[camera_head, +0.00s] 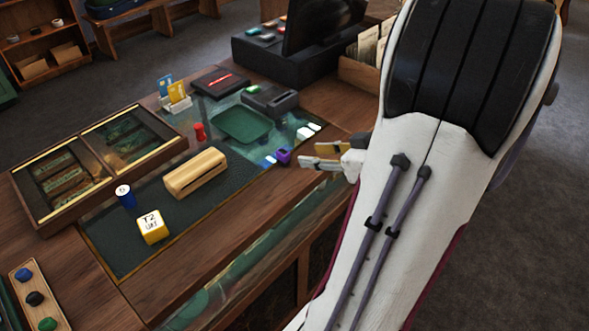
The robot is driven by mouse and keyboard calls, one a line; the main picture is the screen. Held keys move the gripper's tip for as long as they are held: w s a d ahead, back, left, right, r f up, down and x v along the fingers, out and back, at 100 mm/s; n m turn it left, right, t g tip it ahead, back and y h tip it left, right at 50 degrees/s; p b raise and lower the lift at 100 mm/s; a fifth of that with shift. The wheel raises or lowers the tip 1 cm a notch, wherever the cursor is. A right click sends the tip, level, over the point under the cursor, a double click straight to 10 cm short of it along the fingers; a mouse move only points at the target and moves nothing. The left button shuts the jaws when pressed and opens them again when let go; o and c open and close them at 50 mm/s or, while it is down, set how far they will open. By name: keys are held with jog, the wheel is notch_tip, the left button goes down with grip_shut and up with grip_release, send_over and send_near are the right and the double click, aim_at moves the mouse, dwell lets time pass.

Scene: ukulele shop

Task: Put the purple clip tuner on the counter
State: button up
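A small purple object (283,156), which looks like the purple clip tuner, sits at the front right of the dark inlaid top of the wooden counter (192,280). My gripper (308,156) is just to its right, near the counter's front edge. Its two fingers are apart with a gap between them, and I see nothing held. The picture does not show clearly how high the fingers are above the counter.
A wooden block (195,174), a yellow cube (152,227), a blue cylinder (126,196) and a red piece (199,132) stand on the counter. A green tray (241,123) and a card terminal (269,101) are behind. A divided display case (97,164) is at left.

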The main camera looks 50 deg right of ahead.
jog(key=w+d+r+g+h, duration=0.1)
jog(key=w+d+r+h, duration=0.1)
jog(key=w+r+h, duration=0.4)
jog(key=w+a+r+m+g+h, duration=0.1)
jog(key=w+a+r+g, duration=0.1)
jog(key=a+r, duration=0.35)
jog(key=s+a+f+g+y, duration=0.1)
jog(key=s+a, duration=0.3)
jog(key=a, duration=0.5)
jog(key=s+a+f+g+y, duration=0.1)
jog(key=s+a+f+y, duration=0.1)
jog(key=s+a, duration=0.3)
jog(key=s+a+f+g+y, duration=0.1)
jog(key=s+a+y, duration=0.2)
jog(key=a, duration=1.1)
jog(key=shift+s+f+n+g+y, duration=0.25)
jog(key=shift+s+n+g+y, duration=0.15)
jog(key=shift+s, duration=0.65)
